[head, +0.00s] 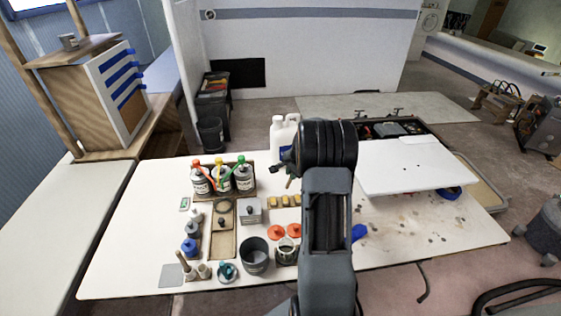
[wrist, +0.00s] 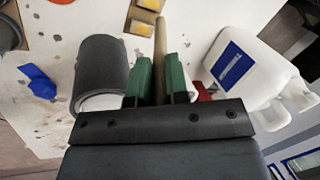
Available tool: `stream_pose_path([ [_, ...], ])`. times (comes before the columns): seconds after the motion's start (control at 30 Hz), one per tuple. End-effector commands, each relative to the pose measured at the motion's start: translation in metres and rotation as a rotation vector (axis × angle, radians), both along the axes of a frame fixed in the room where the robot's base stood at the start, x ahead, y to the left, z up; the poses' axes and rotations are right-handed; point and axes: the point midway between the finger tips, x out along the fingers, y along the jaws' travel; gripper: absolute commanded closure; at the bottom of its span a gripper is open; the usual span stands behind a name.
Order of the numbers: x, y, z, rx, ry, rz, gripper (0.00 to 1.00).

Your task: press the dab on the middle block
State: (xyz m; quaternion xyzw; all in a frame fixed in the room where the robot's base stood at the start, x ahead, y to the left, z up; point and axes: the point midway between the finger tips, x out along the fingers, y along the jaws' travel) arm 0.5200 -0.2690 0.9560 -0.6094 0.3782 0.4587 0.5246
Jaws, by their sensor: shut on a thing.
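My gripper (wrist: 157,78) has green fingers shut on a thin wooden stick (wrist: 160,45). A row of yellow-topped blocks lies on the table below; the middle block (head: 285,201) is just below the stick in the picture. Two yellow-topped blocks show at the top of the wrist view, the nearer one (wrist: 138,28) left of the stick. I cannot tell any contact.
A white jug (wrist: 240,65) stands close to the right of my gripper in the wrist view. Capped bottles (head: 222,178), a grey box (head: 249,210), orange discs (head: 278,232) and a dark pot (head: 254,254) crowd the table. A white board (head: 410,165) lies at the right.

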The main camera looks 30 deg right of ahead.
Motion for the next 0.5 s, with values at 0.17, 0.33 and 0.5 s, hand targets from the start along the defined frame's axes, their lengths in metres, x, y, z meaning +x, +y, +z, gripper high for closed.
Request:
stream_pose_path([
  [0.17, 0.0, -0.001, -0.003, 0.0, 0.0, -0.001, 1.0],
  [0.33, 0.0, 0.0, -0.012, 0.0, 0.0, 0.0, 1.0],
  [0.5, 0.0, 0.001, -0.026, 0.001, 0.001, 0.002, 1.0],
])
